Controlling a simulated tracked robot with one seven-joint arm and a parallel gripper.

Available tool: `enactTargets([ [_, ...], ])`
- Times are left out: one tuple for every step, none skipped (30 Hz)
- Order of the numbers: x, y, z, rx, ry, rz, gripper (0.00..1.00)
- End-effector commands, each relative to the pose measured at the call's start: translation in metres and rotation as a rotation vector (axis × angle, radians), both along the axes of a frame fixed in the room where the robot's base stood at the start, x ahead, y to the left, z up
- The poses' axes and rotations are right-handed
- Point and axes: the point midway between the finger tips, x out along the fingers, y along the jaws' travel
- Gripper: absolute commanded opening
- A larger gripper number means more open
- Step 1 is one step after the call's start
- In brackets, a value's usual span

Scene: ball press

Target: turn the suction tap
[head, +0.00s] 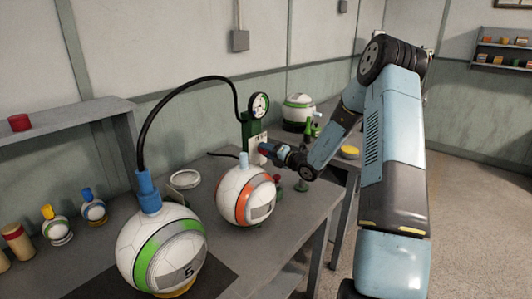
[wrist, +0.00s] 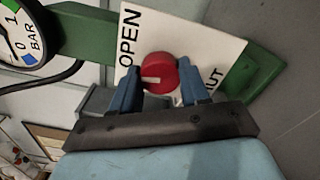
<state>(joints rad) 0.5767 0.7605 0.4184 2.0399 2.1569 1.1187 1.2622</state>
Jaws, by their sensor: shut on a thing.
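The suction tap is a round red knob (wrist: 159,73) with a pale mark, set on a white plate (wrist: 187,32) marked OPEN and, partly hidden, a word ending in UT. My gripper (wrist: 159,84) is shut on the red knob, with one blue finger on each side of it. In the head view my gripper (head: 268,151) reaches the green stand (head: 251,128) from the right; the knob is mostly hidden there by the fingers. A gauge marked BAR (wrist: 17,42) sits on the same green stand.
A ball with a green band (head: 160,248) carries a blue cap and black hose. A ball with an orange band (head: 245,196) stands close below my gripper. A grey shelf (head: 70,128) is at left.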

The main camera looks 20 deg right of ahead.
Motion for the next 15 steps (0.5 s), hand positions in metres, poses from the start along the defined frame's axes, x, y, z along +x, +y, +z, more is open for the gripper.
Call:
enactTargets([
  [-0.0006, -0.0013, -0.0021, 0.024, 0.022, -0.002, 0.15],
  [-0.0006, -0.0011, -0.0021, 0.039, 0.033, -0.002, 0.15],
  [-0.0005, -0.0012, -0.002, 0.058, 0.047, -0.002, 0.15],
  [-0.0005, -0.0014, -0.0022, 0.071, 0.056, -0.003, 0.15],
  [-0.0005, -0.0017, -0.0022, 0.082, 0.065, -0.003, 0.15],
  [-0.0005, -0.0021, -0.0024, 0.097, 0.076, -0.003, 0.15],
  [-0.0005, -0.002, -0.0026, 0.106, 0.084, -0.003, 0.15],
  [-0.0005, -0.002, -0.0026, 0.117, 0.091, -0.003, 0.15],
  [-0.0005, -0.0019, -0.0026, 0.126, 0.098, -0.003, 0.15],
  [-0.0004, -0.0018, -0.0027, 0.134, 0.104, -0.003, 0.15],
  [-0.0005, -0.0017, -0.0027, 0.141, 0.109, -0.003, 0.15],
  [-0.0004, -0.0017, -0.0028, 0.148, 0.114, -0.003, 0.15],
  [-0.0004, -0.0016, -0.0028, 0.152, 0.117, -0.003, 0.15],
  [-0.0005, -0.0017, -0.0029, 0.155, 0.119, -0.003, 0.15],
  [-0.0005, -0.0019, -0.003, 0.16, 0.123, -0.003, 0.15],
])
